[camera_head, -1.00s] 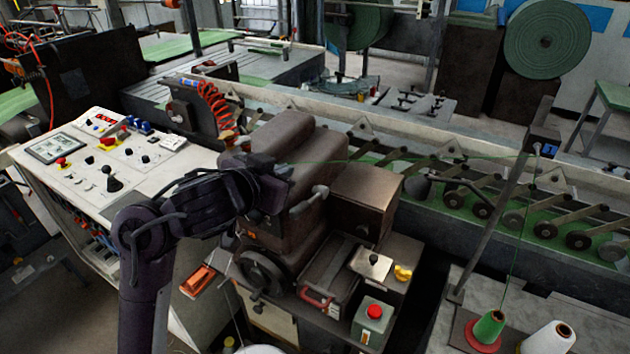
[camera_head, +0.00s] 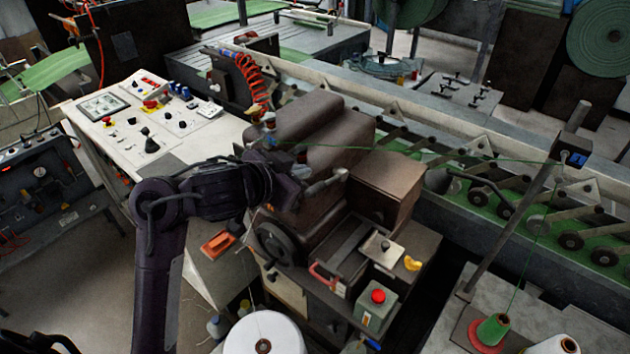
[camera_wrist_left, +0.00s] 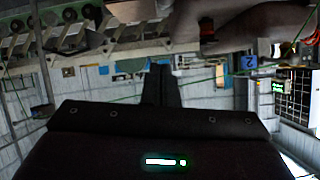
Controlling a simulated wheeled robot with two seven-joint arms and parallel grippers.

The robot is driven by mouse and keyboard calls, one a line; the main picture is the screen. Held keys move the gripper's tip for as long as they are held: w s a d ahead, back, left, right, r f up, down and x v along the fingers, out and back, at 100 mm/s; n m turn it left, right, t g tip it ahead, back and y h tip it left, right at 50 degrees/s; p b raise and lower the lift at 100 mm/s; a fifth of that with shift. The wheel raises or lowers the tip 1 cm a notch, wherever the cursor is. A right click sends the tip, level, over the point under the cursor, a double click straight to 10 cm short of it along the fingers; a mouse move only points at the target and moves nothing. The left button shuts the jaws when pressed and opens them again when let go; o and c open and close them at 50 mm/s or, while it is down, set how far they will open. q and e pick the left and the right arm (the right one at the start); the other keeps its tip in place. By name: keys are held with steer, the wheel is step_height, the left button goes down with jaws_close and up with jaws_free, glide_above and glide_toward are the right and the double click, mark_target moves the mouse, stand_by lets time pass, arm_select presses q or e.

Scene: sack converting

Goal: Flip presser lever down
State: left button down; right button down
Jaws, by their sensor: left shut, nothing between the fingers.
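The brown sewing head (camera_head: 315,130) stands on its table in the middle of the head view. A short metal lever with a rounded end (camera_head: 328,181), which looks like the presser lever, sticks out from its near side, tilted up to the right. My left gripper (camera_head: 296,184) is shut and empty, just left of this lever. I cannot tell whether they touch. In the left wrist view its closed fingers (camera_wrist_left: 160,86) point at the background, with part of the sewing head (camera_wrist_left: 255,22) at upper right.
A handwheel (camera_head: 277,243) and a green box with a red button (camera_head: 377,305) are below the head. A green thread (camera_head: 450,155) runs to a guide post (camera_head: 525,200). A control panel (camera_head: 150,125) stands left. A white cone (camera_head: 264,335) is at the bottom.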

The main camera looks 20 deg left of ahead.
arm_select(q)
glide_above(315, 189)
step_height(315, 189, down, 4)
steer(key=shift+w+d+f, duration=0.1)
steer(key=shift+d+f, duration=0.05)
steer(key=shift+f, duration=0.4)
steer(key=shift+d+f, duration=0.15)
steer(key=shift+f, duration=0.35)
steer(key=shift+a+f, duration=0.1)
steer(key=shift+f, duration=0.25)
steer(key=shift+s+a+f, duration=0.25)
steer(key=shift+s+f, duration=0.05)
steer(key=shift+f, duration=0.05)
steer(key=shift+w+f, duration=0.1)
arm_select(e)
steer(key=shift+w, duration=0.2)
steer(key=shift+f, duration=0.1)
